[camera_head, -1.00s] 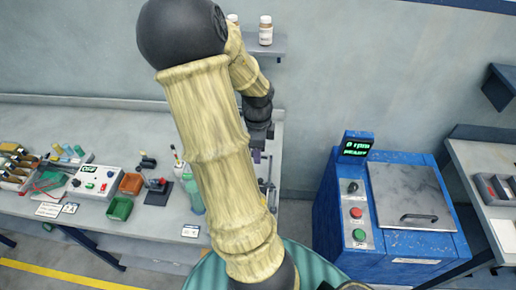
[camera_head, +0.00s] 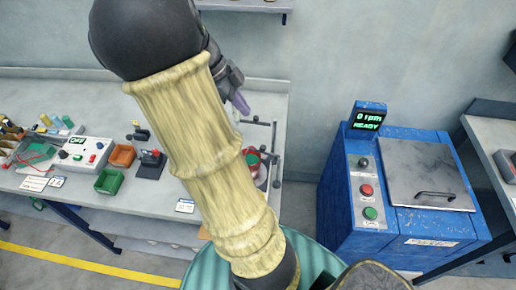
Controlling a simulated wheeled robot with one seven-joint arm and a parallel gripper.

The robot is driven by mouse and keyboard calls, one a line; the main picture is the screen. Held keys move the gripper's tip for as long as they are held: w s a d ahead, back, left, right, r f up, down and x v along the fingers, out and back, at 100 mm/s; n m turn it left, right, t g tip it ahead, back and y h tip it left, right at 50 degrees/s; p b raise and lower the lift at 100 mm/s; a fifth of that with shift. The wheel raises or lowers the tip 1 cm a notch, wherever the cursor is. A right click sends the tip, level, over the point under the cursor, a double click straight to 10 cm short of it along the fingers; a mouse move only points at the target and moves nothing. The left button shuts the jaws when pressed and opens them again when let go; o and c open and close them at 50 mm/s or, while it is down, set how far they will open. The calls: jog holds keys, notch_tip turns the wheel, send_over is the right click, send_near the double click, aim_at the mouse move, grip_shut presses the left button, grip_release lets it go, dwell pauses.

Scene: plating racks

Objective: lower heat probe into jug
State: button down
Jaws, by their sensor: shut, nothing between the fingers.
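My gripper (camera_head: 238,99) shows past the right edge of my arm, above the back right of the left bench. Its purple fingers look shut, with nothing seen between them, and they point down and right. A pale teal vessel (camera_head: 182,165), possibly the jug, is almost wholly hidden behind my arm. A stand with dark rods (camera_head: 273,140) is at the bench's right end, below and right of my gripper. A round red and green item (camera_head: 253,160) is beside it, partly hidden by my arm. I cannot make out the heat probe.
The left bench (camera_head: 140,205) holds a white control box (camera_head: 86,151), an orange bin (camera_head: 122,155), a green bin (camera_head: 110,181) and a small joystick-like device (camera_head: 150,160). A blue machine (camera_head: 340,195) with a lid stands right, across a floor gap. A wall shelf (camera_head: 245,5) is above.

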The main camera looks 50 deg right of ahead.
jog(key=shift+r, duration=0.15)
jog(key=shift+d, duration=0.1)
jog(key=p, duration=0.2)
send_over(259, 150)
jog(key=f, duration=0.8)
jog(key=shift+s+d+f, duration=0.3)
jog(key=shift+s+f, duration=0.05)
jog(key=shift+s, duration=0.05)
jog(key=f, duration=0.2)
jog(key=w+f+p, duration=0.1)
jog(key=shift+a, duration=0.25)
jog(key=shift+f, duration=0.45)
